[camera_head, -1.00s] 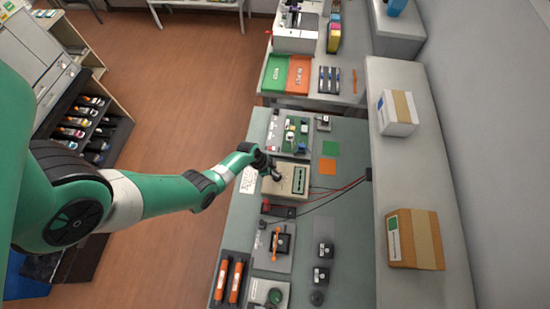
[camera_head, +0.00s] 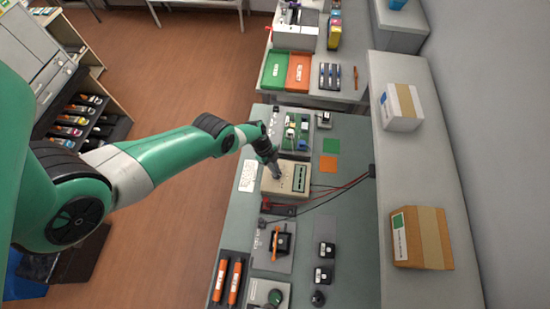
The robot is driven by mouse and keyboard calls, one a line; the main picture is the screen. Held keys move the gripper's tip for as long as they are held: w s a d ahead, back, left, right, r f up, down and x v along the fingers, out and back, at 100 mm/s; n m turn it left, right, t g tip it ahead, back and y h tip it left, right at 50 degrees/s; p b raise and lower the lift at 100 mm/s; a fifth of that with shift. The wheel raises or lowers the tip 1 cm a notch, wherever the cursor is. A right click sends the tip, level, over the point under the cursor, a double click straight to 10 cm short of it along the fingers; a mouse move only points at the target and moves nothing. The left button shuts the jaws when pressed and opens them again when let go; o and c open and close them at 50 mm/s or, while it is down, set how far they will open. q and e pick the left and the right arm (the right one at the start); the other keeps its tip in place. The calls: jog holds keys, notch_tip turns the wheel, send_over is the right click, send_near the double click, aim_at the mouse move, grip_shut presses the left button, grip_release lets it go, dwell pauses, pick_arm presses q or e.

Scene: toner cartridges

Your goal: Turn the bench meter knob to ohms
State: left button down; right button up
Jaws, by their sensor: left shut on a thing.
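The bench meter (camera_head: 299,192) is a beige box on the grey-green bench, with a dark display on its right side. My left gripper (camera_head: 278,175) points down at the left part of the meter's face. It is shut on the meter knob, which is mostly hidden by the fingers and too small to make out. The knob's pointer and the ohms mark cannot be read here. My right gripper is not in view.
Red and black leads (camera_head: 345,187) run right from the meter. A circuit board (camera_head: 297,130) lies just behind it, with green (camera_head: 331,146) and orange (camera_head: 328,163) squares to its right. A fixture with an orange bar (camera_head: 281,241) stands in front.

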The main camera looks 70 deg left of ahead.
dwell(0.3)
pick_arm(q)
jog(key=c, duration=0.9)
grip_release()
jog(key=shift+r, duration=0.1)
